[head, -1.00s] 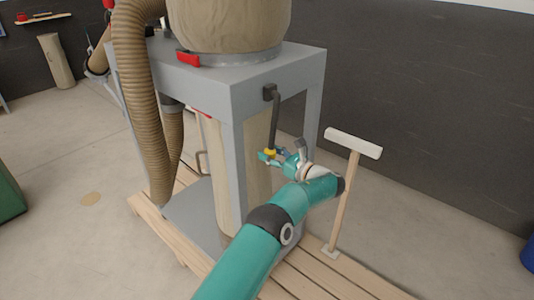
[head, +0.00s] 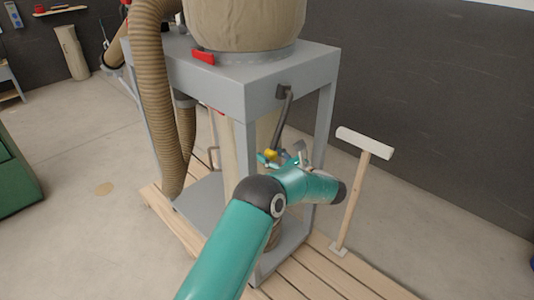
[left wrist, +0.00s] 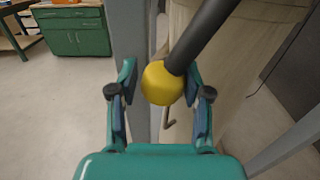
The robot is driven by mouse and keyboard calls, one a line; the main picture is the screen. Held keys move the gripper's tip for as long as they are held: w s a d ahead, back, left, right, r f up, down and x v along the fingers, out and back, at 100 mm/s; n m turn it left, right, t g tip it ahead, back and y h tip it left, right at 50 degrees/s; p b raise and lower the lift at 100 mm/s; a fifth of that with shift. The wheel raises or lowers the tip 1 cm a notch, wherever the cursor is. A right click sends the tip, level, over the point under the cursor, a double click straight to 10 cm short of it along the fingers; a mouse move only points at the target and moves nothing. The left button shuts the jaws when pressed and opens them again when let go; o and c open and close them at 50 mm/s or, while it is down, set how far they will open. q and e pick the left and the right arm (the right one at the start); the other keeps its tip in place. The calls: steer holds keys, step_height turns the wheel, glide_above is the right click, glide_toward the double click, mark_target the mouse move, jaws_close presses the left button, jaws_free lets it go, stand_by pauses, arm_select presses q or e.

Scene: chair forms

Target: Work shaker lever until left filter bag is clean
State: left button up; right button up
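The shaker lever (head: 283,119) is a dark rod hanging from a pivot block on the grey frame, with a yellow knob (head: 270,154) at its low end. It slants down and to the left in the head view. My left gripper (head: 277,158) is at the knob. In the left wrist view its fingertips (left wrist: 161,75) stand close on both sides of the yellow knob (left wrist: 161,84) and appear to hold it. A tan filter bag (head: 243,20) sits on top of the frame, its upper part cut off. My right gripper is out of view.
A grey metal frame (head: 250,75) stands on a wooden pallet (head: 330,265). A ribbed hose (head: 157,100) runs down its left side. A T-shaped wooden stand (head: 355,185) is close right of my arm. Open floor (head: 90,150) lies to the left.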

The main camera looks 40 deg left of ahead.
arm_select(q)
steer(key=s+r, duration=0.1)
steer(key=s, duration=0.1)
steer(key=s+r+p, duration=0.1)
steer(key=s+r, duration=0.1)
steer(key=shift+s+a, duration=0.1)
steer(key=shift+a, duration=0.1)
steer(key=shift+s+r, duration=0.1)
steer(key=shift+s, duration=0.15)
steer(key=shift+s+r+p, duration=0.2)
steer(key=shift+r+p, duration=0.2)
steer(key=s+r+p, duration=0.1)
steer(key=s+r, duration=0.1)
steer(key=r, duration=0.1)
steer(key=shift+s+a, duration=0.15)
steer(key=shift+s, duration=0.25)
